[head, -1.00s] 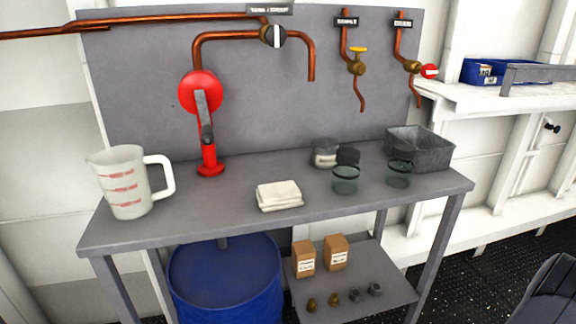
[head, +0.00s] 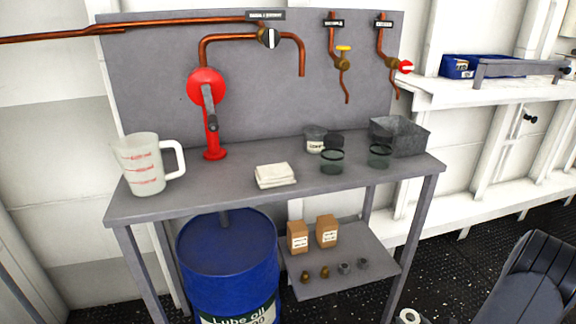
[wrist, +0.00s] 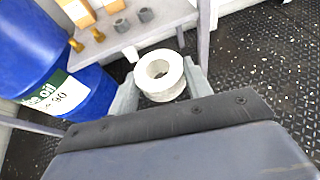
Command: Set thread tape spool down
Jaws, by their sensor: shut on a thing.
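The thread tape spool (wrist: 172,89) is a white ring with a round hole in its middle. In the wrist view my gripper (wrist: 160,80) is shut on it, with one grey finger on each side. The spool also shows at the bottom edge of the head view (head: 409,316), partly cut off. It appears in front of the bench's lower shelf (head: 345,272), over the dark floor. Its height above the floor is unclear. My gripper's fingers cannot be made out in the head view.
The bench top (head: 225,185) carries a measuring jug (head: 142,165), a folded cloth (head: 275,176), jars and a metal bin (head: 402,137). A blue drum (head: 230,265) stands left of the shelf.

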